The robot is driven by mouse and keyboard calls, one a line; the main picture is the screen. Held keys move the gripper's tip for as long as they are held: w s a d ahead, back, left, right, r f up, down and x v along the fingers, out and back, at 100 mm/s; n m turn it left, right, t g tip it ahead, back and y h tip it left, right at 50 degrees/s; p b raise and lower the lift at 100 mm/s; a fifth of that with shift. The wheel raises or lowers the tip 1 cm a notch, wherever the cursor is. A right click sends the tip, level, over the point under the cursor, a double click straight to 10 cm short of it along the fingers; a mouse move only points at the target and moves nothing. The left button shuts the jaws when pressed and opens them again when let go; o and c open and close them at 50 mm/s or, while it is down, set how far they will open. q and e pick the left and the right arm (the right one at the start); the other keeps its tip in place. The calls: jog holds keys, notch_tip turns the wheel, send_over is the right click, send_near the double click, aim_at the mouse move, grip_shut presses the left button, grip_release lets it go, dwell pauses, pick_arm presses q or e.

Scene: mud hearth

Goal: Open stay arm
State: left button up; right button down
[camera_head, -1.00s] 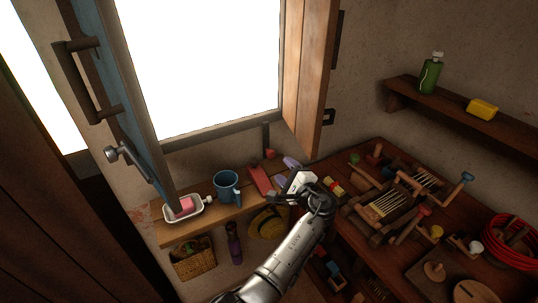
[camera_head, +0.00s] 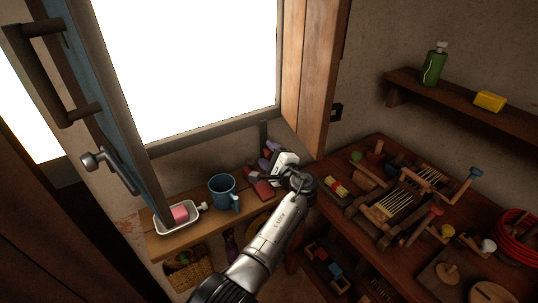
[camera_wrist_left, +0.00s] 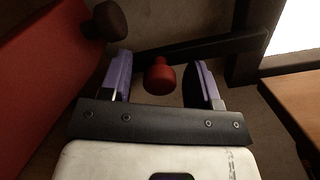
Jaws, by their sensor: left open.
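The stay arm is a dark bar (camera_wrist_left: 205,46) ending in a round red knob (camera_wrist_left: 159,77), seen in the left wrist view. In the head view a dark upright piece (camera_head: 263,133) shows at the window's lower right corner, and my gripper largely hides the knob. My left gripper (camera_wrist_left: 161,82) is open, with one purple-padded finger on each side of the knob. Gaps show on both sides, so neither pad visibly touches it. In the head view this gripper (camera_head: 269,158) is over the right end of the sill shelf. My right gripper is not in view.
A red object (camera_head: 262,187) lies close by on the wooden shelf (camera_head: 193,231), beside a blue mug (camera_head: 223,191) and a white tray (camera_head: 164,222). The open window sash (camera_head: 122,110) stands at left. A cluttered workbench (camera_head: 340,222) is at right.

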pick_arm(q)
jog(key=shift+c, duration=0.5)
grip_shut()
